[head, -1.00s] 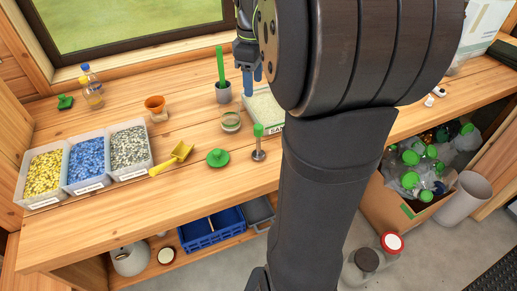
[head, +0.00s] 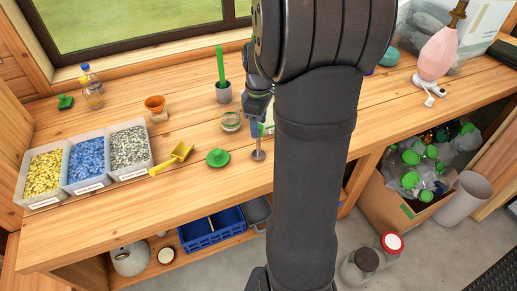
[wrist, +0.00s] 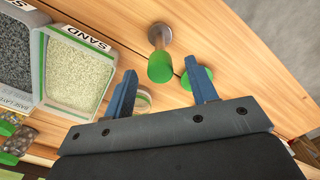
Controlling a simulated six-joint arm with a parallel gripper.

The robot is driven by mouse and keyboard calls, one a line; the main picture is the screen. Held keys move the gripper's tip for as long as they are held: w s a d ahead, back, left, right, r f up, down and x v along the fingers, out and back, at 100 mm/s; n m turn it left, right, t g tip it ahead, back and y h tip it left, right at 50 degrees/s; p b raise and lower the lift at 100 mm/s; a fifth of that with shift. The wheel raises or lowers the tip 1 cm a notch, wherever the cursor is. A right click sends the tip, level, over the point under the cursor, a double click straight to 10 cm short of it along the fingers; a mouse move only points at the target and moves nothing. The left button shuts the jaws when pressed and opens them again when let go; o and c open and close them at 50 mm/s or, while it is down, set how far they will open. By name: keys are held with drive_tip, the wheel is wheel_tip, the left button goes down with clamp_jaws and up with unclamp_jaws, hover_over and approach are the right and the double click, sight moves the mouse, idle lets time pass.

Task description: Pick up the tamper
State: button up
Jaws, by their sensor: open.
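The tamper (head: 258,154) stands upright on the bench in the head view, its round metal foot on the wood and its upper part mostly hidden by my gripper (head: 256,126). In the wrist view the tamper (wrist: 160,66) shows its green handle end and grey metal foot. My gripper (wrist: 160,78) is open, with two blue fingers apart. The green handle appears in the gap between the fingertips in that view, nearer the middle than either finger. I see no contact; the exact distance cannot be told.
A green lidded disc (head: 218,157) lies just left of the tamper, with a yellow scoop (head: 172,158) beyond. A glass jar (head: 231,121) and a grey pot (head: 223,93) stand behind. A sand tray (wrist: 77,72) is close by. The bench front is clear.

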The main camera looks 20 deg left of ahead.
wheel_tip(320, 180, down, 2)
drive_tip(key=c, duration=1.1)
drive_tip(key=shift+o, duration=0.2)
drive_tip(key=shift+r, duration=0.15)
